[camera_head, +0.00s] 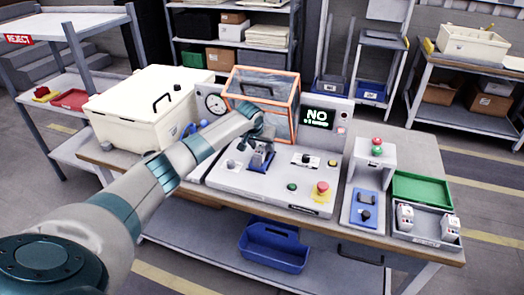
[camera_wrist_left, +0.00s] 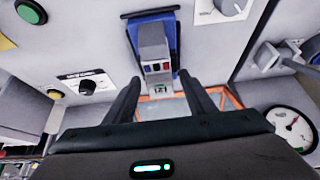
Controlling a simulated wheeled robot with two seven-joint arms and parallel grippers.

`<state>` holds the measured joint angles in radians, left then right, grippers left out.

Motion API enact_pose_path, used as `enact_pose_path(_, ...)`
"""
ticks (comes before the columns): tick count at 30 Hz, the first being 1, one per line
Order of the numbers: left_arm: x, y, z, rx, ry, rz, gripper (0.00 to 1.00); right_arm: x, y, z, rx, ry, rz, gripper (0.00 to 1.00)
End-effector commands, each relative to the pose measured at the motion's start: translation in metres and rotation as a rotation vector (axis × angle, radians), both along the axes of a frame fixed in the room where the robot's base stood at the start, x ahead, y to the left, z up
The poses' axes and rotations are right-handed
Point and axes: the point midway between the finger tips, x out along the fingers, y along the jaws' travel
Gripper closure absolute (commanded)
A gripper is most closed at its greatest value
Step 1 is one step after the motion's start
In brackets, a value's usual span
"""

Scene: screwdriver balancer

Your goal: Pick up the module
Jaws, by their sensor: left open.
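A grey module (camera_wrist_left: 152,45) with small coloured marks on its end sits on a blue cradle (camera_wrist_left: 172,26) in the left wrist view. In the head view the blue cradle (camera_head: 262,158) is on the test bench panel, partly hidden by my gripper. My left gripper (camera_wrist_left: 160,82) is open, its two fingers on either side of the module's near end; I cannot tell if they touch it. In the head view my left gripper (camera_head: 262,143) is just above the cradle. My right gripper is not in view. Two more white modules (camera_head: 404,216) (camera_head: 449,228) sit in a grey tray (camera_head: 425,240) at right.
An orange-framed clear guard (camera_head: 295,105) stands behind my gripper. A red emergency button (camera_head: 322,187) and knobs are on the panel. A white box (camera_head: 140,112) stands at left, a green tray (camera_head: 422,190) at right.

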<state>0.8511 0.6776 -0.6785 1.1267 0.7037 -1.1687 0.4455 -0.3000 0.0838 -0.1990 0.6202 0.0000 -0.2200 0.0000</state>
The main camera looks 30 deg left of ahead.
Motion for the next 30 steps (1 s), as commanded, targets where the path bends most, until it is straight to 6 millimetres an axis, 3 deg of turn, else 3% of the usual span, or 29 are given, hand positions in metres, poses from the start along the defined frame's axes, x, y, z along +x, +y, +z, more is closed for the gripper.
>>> enact_pose_path(12, -0.0001, 0.0004, 0.0001, 0.000, 0.000, 0.000, 0.52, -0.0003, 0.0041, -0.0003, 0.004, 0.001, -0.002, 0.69)
enact_pose_path(18, -0.0002, 0.0004, 0.0002, 0.000, 0.000, 0.000, 1.00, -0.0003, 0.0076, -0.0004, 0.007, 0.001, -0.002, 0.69)
enact_pose_path(30, 0.0006, 0.0007, 0.0057, 0.000, -0.003, 0.001, 1.00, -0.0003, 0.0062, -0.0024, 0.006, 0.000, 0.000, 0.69)
